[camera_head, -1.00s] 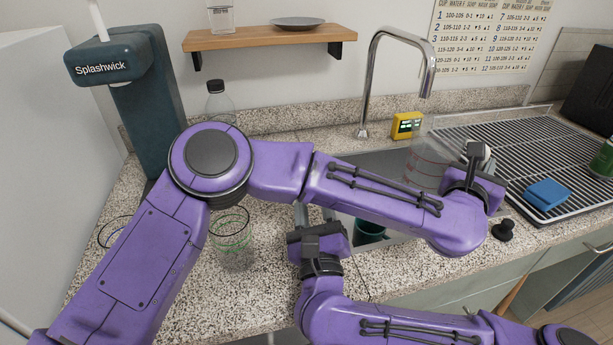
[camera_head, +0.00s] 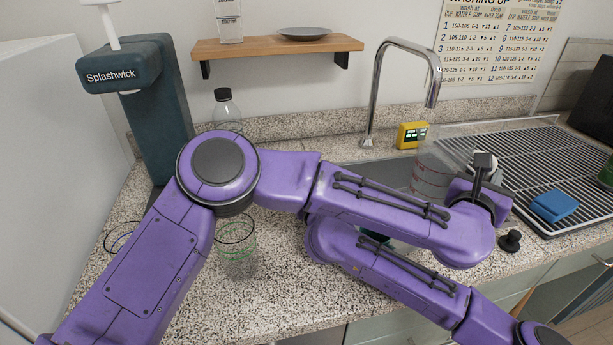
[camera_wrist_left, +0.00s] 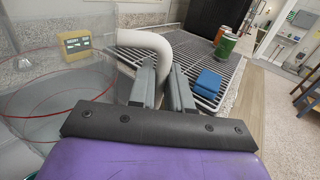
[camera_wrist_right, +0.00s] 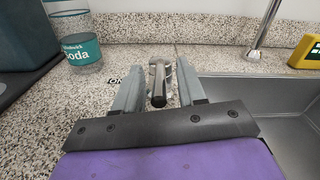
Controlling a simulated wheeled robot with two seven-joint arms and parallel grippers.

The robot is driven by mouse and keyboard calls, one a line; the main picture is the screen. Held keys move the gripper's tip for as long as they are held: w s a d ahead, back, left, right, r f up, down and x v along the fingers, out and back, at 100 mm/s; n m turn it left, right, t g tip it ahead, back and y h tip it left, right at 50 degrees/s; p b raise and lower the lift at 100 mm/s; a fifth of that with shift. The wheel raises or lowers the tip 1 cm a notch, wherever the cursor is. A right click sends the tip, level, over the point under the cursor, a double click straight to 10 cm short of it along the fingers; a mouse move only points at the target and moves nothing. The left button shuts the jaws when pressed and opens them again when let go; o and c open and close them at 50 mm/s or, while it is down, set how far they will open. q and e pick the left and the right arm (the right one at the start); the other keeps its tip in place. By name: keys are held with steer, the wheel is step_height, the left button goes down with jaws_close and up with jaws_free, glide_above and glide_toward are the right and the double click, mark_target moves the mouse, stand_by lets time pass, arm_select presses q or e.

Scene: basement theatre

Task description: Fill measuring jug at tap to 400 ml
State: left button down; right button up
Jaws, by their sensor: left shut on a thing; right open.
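The clear measuring jug (camera_head: 430,175) with red marks is over the sink, below the tap spout (camera_head: 433,92). My left gripper (camera_head: 484,165) is shut on its white handle (camera_wrist_left: 150,42); the jug's clear wall and red rings (camera_wrist_left: 60,100) fill the left of the left wrist view. I see no water stream, and cannot make out water in the jug. My right gripper (camera_wrist_right: 160,62) is open; in the head view it is hidden behind my left arm. A metal lever with a dark tip (camera_wrist_right: 158,88) shows between its fingers, beside partly hidden lettering on the counter.
The sink (camera_wrist_right: 285,110) is right of my right gripper. A soda bottle (camera_wrist_right: 75,40) and a yellow device (camera_head: 412,135) stand behind. A green-rimmed glass (camera_head: 236,238) stands at the left front. A drying rack (camera_head: 510,165) holds a blue sponge (camera_head: 554,206).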

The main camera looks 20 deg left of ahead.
jaws_close()
steer(key=shift+s+a+r+m+t+h, duration=0.15)
steer(key=shift+a+m+t+h, duration=0.15)
steer(key=shift+h, duration=0.25)
steer(key=shift+s+a+f+m+t+h, duration=0.1)
steer(key=shift+s+a+m+t+h, duration=0.1)
steer(key=shift+m+t+h, duration=0.25)
steer(key=shift+s+a+m+t+h, duration=0.1)
steer(key=shift+a+m+t+h, duration=0.15)
steer(key=shift+m+h, duration=0.3)
steer(key=shift+a+m+t+h, duration=0.1)
steer(key=shift+m+t+h, duration=0.15)
steer(key=shift+h, duration=0.4)
jaws_free()
steer(key=v, duration=1.2)
